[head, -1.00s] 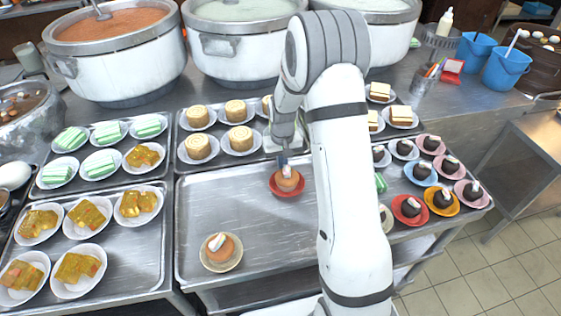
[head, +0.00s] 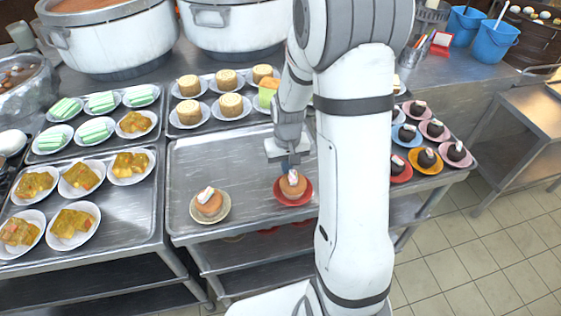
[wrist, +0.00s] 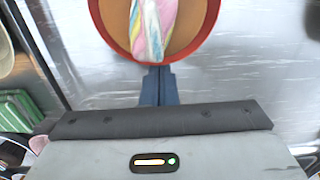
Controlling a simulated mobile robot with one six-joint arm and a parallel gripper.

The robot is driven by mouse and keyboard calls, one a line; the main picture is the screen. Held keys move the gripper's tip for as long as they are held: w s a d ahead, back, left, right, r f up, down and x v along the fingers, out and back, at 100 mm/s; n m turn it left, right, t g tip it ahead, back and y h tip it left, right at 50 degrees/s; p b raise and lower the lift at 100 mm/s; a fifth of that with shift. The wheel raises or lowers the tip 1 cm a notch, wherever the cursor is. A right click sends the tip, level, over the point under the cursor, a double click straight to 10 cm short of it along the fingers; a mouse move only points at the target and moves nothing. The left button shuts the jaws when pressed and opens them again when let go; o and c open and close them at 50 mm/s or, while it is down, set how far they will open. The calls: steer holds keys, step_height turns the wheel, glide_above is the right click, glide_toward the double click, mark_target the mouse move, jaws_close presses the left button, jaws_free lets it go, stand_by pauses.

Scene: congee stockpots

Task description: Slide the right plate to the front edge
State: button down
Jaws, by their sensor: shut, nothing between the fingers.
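My arm hides part of the tray's right side. Plates of dark cakes (head: 428,158) stand to the right. Yellow sweets (head: 80,178) fill the left tray, and rolled cakes (head: 230,105) stand behind. The tray's middle left is bare. Large pots (head: 105,42) stand at the back.

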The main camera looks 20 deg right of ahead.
steer(key=shift+s, duration=0.15)
steer(key=shift+a, duration=0.1)
step_height(320, 180, up, 10)
steer(key=p, duration=0.7)
step_height(320, 180, up, 10)
steer(key=t, duration=0.1)
glide_above(286, 179)
steer(key=s+a+r+t, duration=0.1)
steer(key=s+r+t, duration=0.1)
steer(key=s+r, duration=0.4)
steer(key=s, duration=0.4)
steer(key=shift+s+a+r, duration=0.15)
steer(key=shift+s+a, duration=0.1)
steer(key=shift+a, duration=0.15)
